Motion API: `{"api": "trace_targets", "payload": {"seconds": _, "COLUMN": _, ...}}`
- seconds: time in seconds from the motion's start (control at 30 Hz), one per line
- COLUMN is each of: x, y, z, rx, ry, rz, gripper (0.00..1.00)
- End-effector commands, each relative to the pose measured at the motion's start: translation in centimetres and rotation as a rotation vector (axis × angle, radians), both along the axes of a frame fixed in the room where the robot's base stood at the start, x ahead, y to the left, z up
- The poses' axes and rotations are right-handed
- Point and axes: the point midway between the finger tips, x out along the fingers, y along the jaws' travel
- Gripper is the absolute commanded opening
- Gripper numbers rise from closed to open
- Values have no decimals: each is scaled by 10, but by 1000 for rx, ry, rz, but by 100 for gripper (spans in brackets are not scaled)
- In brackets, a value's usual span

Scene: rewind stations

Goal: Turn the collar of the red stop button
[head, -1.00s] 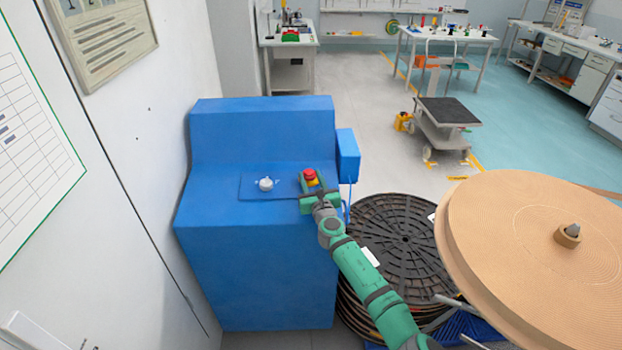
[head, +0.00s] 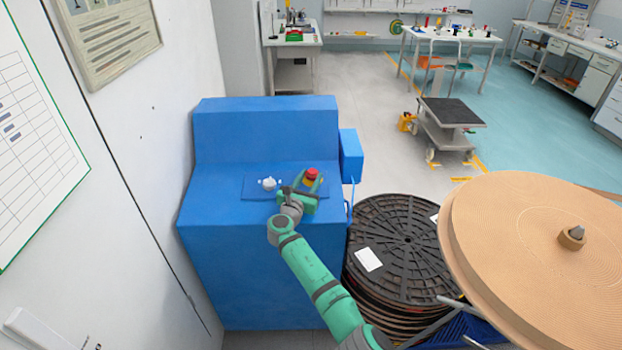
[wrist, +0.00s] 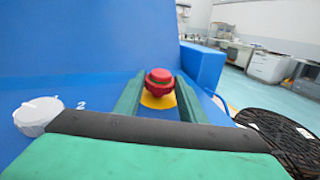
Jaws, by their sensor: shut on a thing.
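The red stop button (head: 312,174) stands on a yellow base at the right of the blue machine's top panel. In the wrist view the button (wrist: 160,88) has a round red cap over a ribbed red collar, with the yellow base (wrist: 158,101) below. My gripper (head: 312,182) reaches it from the front left. In the wrist view its two green fingers (wrist: 158,92) lie on either side of the button, shut on the collar. The exact finger contact is too small to make out.
A white rotary knob (head: 268,184) sits left of the button on the same panel; it also shows in the wrist view (wrist: 38,115). A blue box (head: 350,156) juts from the machine's right side. Black reels (head: 400,240) and a large tan roll (head: 520,235) stand to the right.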

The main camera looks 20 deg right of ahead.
Motion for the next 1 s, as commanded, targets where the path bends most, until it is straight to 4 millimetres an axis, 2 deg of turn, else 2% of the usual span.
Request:
{"api": "trace_targets", "payload": {"seconds": 0.47, "x": 0, "y": -2, "z": 0, "rx": 3, "ry": -1, "rz": -16, "gripper": 15}}
{"api": "trace_targets", "payload": {"seconds": 0.5, "x": 0, "y": -2, "z": 0, "rx": 3, "ry": -1, "rz": -16, "gripper": 46}}
{"api": "trace_targets", "payload": {"seconds": 0.53, "x": 0, "y": -2, "z": 0, "rx": 1, "ry": -1, "rz": -16, "gripper": 54}}
{"api": "trace_targets", "payload": {"seconds": 0.87, "x": -1, "y": 0, "z": 0, "rx": 2, "ry": -1, "rz": -14, "gripper": 56}}
{"api": "trace_targets", "payload": {"seconds": 1.0, "x": -7, "y": 6, "z": -1, "rx": 2, "ry": -1, "rz": -13, "gripper": 56}}
